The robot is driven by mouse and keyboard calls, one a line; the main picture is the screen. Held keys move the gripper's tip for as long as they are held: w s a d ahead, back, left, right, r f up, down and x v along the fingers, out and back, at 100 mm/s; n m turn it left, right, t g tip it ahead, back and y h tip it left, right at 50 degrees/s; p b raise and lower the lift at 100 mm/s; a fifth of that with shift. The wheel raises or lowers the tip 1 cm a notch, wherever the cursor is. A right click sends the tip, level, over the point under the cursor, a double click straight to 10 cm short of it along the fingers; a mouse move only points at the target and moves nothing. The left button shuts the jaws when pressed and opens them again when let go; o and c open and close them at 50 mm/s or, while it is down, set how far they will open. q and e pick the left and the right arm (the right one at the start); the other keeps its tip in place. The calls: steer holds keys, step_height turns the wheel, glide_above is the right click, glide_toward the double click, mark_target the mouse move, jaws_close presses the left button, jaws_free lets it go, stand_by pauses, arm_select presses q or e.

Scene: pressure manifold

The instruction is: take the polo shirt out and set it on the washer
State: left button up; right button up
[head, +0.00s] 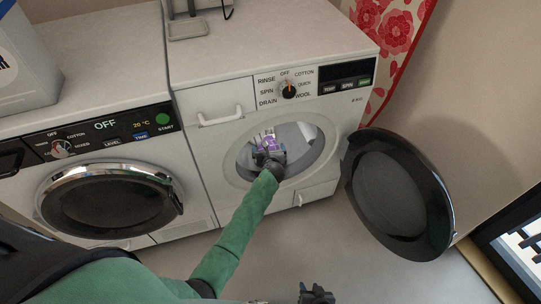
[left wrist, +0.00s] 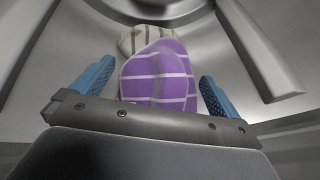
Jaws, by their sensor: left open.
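The washer (head: 222,92) on the right has its round door open, and my left arm reaches into its drum. A purple cloth with white stripes (left wrist: 158,78) lies bunched in the drum; a bit of purple also shows in the head view (head: 269,140). A pale cloth with dark stripes (left wrist: 134,40) lies behind it. I cannot tell from the shapes which one is the polo shirt. My left gripper (left wrist: 155,75) is open, its blue fingers on either side of the purple cloth. My right gripper (head: 317,293) is low at the bottom edge, outside the washer; its jaws are unclear.
The open black door (head: 402,195) hangs to the right of the opening. The washer's top (head: 280,45) is mostly clear, with a grey stand (head: 188,28) at the back left. A second machine (head: 80,70) with a shut door stands on the left, with a white container (head: 25,70) on it.

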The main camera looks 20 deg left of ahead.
arm_select(q)
steer(key=c, duration=0.9)
steer(key=shift+r, duration=0.1)
